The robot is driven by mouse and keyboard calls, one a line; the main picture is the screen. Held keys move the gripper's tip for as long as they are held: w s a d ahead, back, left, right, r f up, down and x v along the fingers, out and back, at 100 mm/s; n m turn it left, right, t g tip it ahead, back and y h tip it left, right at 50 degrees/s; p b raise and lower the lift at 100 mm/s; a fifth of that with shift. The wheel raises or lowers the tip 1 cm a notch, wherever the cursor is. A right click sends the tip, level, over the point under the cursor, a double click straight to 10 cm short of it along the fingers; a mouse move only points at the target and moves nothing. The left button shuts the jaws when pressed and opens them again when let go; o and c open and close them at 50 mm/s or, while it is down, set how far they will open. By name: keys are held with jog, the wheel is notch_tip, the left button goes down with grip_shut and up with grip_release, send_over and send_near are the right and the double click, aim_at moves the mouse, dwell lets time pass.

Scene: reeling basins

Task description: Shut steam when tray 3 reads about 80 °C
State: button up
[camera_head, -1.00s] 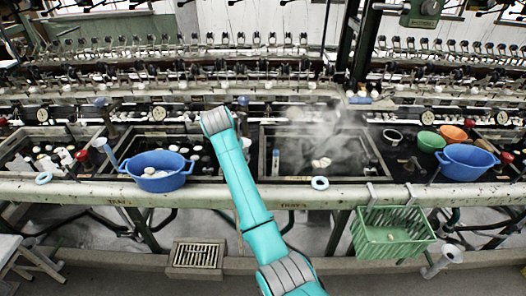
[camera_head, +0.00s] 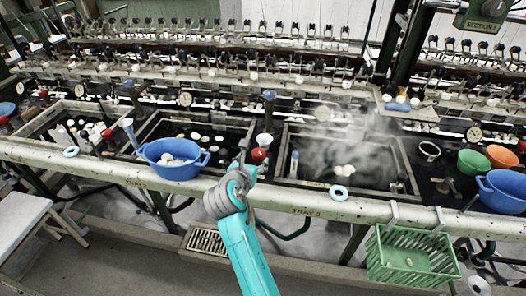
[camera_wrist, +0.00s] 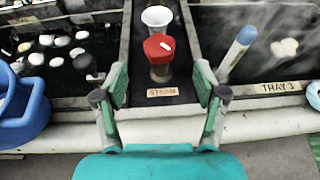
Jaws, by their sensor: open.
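The red steam knob (camera_wrist: 158,48) stands above a STEAM label (camera_wrist: 161,92) on the divider left of tray 3. It also shows in the head view (camera_head: 258,155). My gripper (camera_wrist: 161,82) is open, its fingers on either side of the label, in front of the knob and apart from it. It also shows in the head view (camera_head: 243,168). Tray 3 (camera_head: 350,188) steams, with pale cocoons (camera_head: 344,171) in the water. A blue-topped thermometer (camera_wrist: 238,48) leans at its left side; its reading is too small to tell. A gauge (camera_head: 323,113) stands behind, also unreadable.
A white cup (camera_wrist: 157,18) stands just behind the knob. A blue basin (camera_head: 172,170) sits to the left on the front ledge, and a white ring (camera_head: 338,192) lies to the right. A green basket (camera_head: 410,262) hangs from the ledge.

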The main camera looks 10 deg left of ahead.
aim_at(258, 152)
jog(key=x, duration=0.8)
jog(key=shift+w+f, duration=0.15)
jog(key=shift+w, duration=0.15)
jog(key=c, duration=1.2)
